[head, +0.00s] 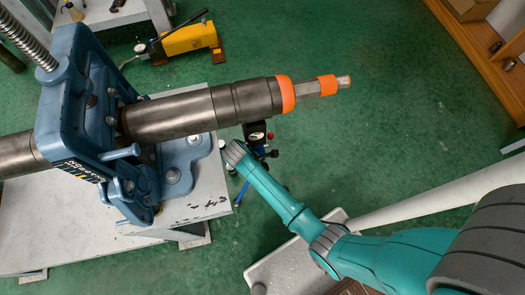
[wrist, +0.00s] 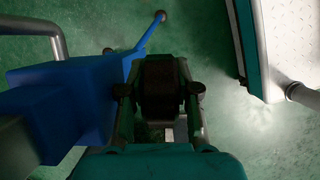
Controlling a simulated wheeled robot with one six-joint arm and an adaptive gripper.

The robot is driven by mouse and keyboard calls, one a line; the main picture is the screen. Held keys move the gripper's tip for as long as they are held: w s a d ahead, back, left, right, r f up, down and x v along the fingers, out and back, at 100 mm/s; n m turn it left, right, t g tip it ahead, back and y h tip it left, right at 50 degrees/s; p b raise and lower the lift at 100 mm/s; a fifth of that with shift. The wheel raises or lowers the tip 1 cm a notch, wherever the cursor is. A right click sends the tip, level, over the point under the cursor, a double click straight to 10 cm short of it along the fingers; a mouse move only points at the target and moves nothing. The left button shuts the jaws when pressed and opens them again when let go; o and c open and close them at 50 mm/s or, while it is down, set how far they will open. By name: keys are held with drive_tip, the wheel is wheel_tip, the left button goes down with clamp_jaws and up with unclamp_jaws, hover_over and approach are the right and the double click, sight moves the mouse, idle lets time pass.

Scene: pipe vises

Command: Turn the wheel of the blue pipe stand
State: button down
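The blue pipe stand shows in the wrist view as a blue body (wrist: 75,100) with a thin leg reaching to the upper right, just left of my gripper (wrist: 160,95). In the head view only small blue parts (head: 241,193) show beside the grey table's right edge, below the pipe's end. Its wheel is not clearly visible. My gripper (head: 258,134) is close to the stand, under the orange-ringed pipe end. A dark block lies between the finger linkages in the wrist view. I cannot tell whether it is held or whether the fingers are open.
A large blue-grey vise (head: 80,110) holds a long steel pipe (head: 190,112) on a grey table (head: 75,225). The pipe overhangs near my gripper. A yellow tool (head: 190,40) lies behind on the floor. A wooden shelf (head: 470,50) stands at upper right. Green floor is free between.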

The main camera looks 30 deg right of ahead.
idle(0.3)
drive_tip(key=y, duration=0.1)
drive_tip(key=t+y, duration=0.1)
drive_tip(key=y, duration=0.2)
drive_tip(key=shift+d+f+t+y, duration=0.15)
drive_tip(key=shift+f+t+y, duration=0.15)
drive_tip(key=shift+y, duration=0.1)
drive_tip(key=y, duration=0.2)
drive_tip(key=t+y, duration=0.1)
drive_tip(key=y, duration=0.2)
drive_tip(key=shift+f+t, duration=0.15)
drive_tip(key=shift+t, duration=0.15)
drive_tip(key=y, duration=0.1)
drive_tip(key=t+y, duration=0.1)
drive_tip(key=y, duration=0.3)
drive_tip(key=shift+w+a+f+t, duration=0.2)
drive_tip(key=shift+a+t, duration=0.1)
drive_tip(key=shift+t, duration=0.1)
drive_tip(key=shift+a+t+y, duration=0.2)
drive_tip(key=shift+t+y, duration=0.4)
drive_tip(key=shift+y, duration=1.5)
drive_tip(key=shift+a+y, duration=0.1)
drive_tip(key=shift+y, duration=0.2)
drive_tip(key=c, duration=1.1)
unclamp_jaws()
